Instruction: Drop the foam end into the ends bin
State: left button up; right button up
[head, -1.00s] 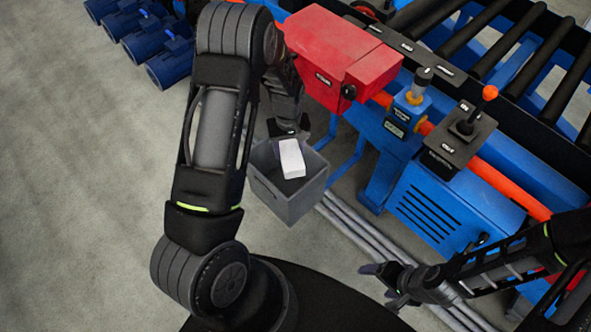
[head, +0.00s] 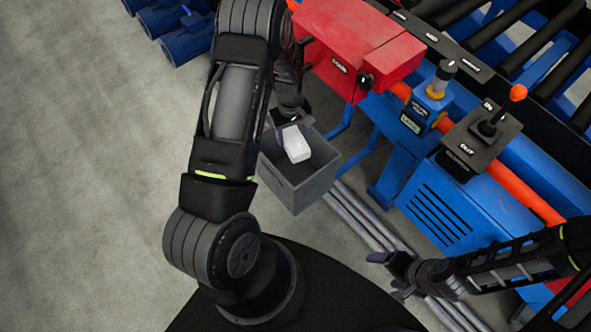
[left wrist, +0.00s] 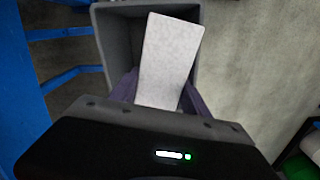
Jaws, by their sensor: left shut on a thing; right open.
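The foam end (head: 296,144) is a white block. My left gripper (head: 290,126) is shut on it and holds it over the mouth of the grey ends bin (head: 297,194). In the left wrist view the foam end (left wrist: 166,60) sits between the fingers, with the bin (left wrist: 107,45) around and below it. I cannot tell exactly how far it is above the bin floor. My right gripper (head: 398,274) is open and empty, at the lower right, well away from the bin.
A red box (head: 355,45) and a blue machine frame (head: 440,205) stand behind and right of the bin. A control box with an orange-knobbed lever (head: 490,125) sits on the frame. Grey pipes (head: 355,215) run along the floor.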

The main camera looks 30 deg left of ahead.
pick_arm(q)
jog(key=shift+f+b, duration=0.7)
jog(key=shift+f, duration=0.9)
jog(key=o, duration=1.4)
jog(key=shift+o, duration=0.2)
jog(key=shift+r, duration=0.1)
notch_tip(320, 180, up, 8)
jog(key=shift+f, duration=0.15)
jog(key=shift+w, duration=0.1)
